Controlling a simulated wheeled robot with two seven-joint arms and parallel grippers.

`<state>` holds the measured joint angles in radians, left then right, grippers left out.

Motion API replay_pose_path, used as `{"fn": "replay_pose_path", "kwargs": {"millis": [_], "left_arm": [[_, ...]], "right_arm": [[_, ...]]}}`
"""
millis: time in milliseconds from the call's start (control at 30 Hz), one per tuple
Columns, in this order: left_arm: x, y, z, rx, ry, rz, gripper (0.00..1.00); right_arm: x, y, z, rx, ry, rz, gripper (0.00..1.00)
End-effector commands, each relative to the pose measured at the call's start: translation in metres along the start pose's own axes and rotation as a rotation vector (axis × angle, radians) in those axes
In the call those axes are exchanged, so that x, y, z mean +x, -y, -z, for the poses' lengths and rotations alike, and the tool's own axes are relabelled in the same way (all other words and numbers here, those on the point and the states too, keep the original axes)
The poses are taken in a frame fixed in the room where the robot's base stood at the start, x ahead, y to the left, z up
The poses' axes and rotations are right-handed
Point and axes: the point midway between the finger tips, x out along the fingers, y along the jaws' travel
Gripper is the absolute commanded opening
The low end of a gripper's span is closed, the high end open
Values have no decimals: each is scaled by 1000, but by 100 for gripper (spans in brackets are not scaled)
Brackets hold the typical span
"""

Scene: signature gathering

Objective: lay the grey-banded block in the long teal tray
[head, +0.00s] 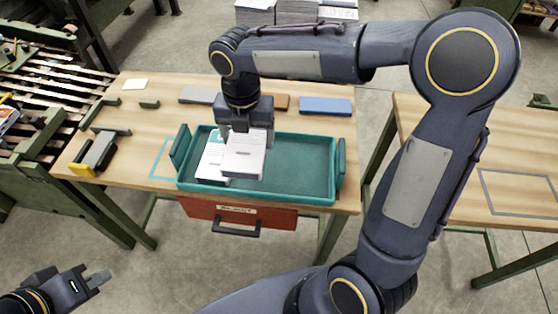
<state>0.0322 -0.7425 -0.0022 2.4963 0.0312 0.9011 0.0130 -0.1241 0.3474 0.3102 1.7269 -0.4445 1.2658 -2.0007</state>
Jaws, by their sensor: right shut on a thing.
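The long teal tray (300,197) lies on the wooden table, with a raised handle at each end. My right gripper (246,130) points down over the tray's left half and is shut on a white paper block (243,160), which seems to be the grey-banded block. The held block is over or in the tray; I cannot tell whether it touches the floor. Another white block (210,163) with a teal mark lies at the tray's left end, partly covered by the held one. My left gripper (98,278) is at the lower left, away from the table; its opening is unclear.
A yellow-ended tool (92,160) is at the left. A red drawer (205,211) hangs below the tray. The tray's right half is empty. Another table (510,165) stands right.

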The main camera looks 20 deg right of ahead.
Motion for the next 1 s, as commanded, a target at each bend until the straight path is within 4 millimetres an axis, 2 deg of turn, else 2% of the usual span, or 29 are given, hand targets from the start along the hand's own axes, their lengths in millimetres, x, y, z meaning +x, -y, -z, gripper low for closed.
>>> {"fn": "replay_pose_path", "kwargs": {"millis": [200,267,400,533,767,833,1000], "left_arm": [[6,3,-3,0,0,0,0],[7,3,-4,0,0,0,0],[12,6,-6,0,0,0,0],[15,7,-7,0,0,0,0],[16,8,-8,0,0,0,0],[18,8,-9,0,0,0,0],[23,11,-12,0,0,0,0]], "right_arm": [[26,52,-22,13,-1,2,43],[32,66,-28,13,0,1,43],[60,86,-36,9,-3,2,43],[76,98,-41,8,-1,0,43],[87,106,-46,7,0,0,43],[95,112,-47,8,-2,2,43],[120,110,-46,5,-2,1,43]]}}
